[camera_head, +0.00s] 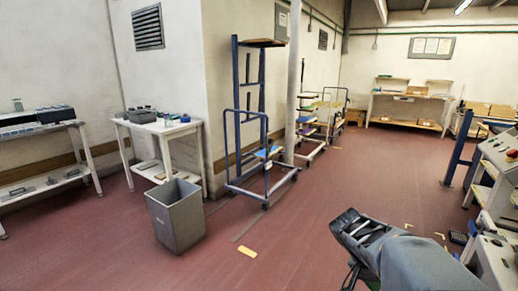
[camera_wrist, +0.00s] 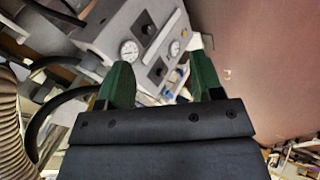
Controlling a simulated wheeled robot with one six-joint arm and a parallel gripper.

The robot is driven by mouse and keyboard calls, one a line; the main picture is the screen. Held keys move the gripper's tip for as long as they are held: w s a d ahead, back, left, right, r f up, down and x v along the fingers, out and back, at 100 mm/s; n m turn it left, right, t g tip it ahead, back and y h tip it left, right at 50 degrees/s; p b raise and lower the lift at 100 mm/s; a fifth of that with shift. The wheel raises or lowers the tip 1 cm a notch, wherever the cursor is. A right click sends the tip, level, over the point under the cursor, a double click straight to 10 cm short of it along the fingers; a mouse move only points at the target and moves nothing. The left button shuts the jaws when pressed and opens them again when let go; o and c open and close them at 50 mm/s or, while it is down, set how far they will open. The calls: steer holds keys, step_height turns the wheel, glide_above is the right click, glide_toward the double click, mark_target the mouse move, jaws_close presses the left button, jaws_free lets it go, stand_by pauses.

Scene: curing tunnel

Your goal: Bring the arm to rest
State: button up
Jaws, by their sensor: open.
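In the wrist view my gripper (camera_wrist: 162,80) shows as two green fingers spread apart, with nothing between them. Behind them is a grey machine panel (camera_wrist: 110,28) with round gauges and dark knobs; I cannot tell the exact distance to it. In the head view my covered arm (camera_head: 400,250) reaches in from the bottom right over the red floor; the fingers cannot be made out there.
A grey bin (camera_head: 176,222) stands on the floor in front of a white table (camera_head: 160,128). A blue trolley (camera_head: 262,150) stands beyond it. A control console (camera_head: 500,150) is at the right edge. The middle floor (camera_head: 350,180) is clear.

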steer(key=s+a+r+n+t+y+p, duration=0.2)
steer(key=a+r+n+t+y+p, duration=0.1)
steer(key=a+r+p, duration=0.4)
steer(key=s+a+r+n+t+y+p, duration=0.1)
steer(key=a+r+n+t+y+p, duration=0.2)
steer(key=a+r+n+p, duration=0.3)
step_height(320, 180, up, 4)
steer(key=shift+s+a+r+p, duration=0.1)
steer(key=shift+s+a+p, duration=0.25)
steer(key=shift+a+p, duration=0.65)
steer(key=shift+s+a+r+n+t+y, duration=0.1)
steer(key=shift+a+r+n+t+y, duration=0.15)
steer(key=shift+a+n+t+y, duration=0.25)
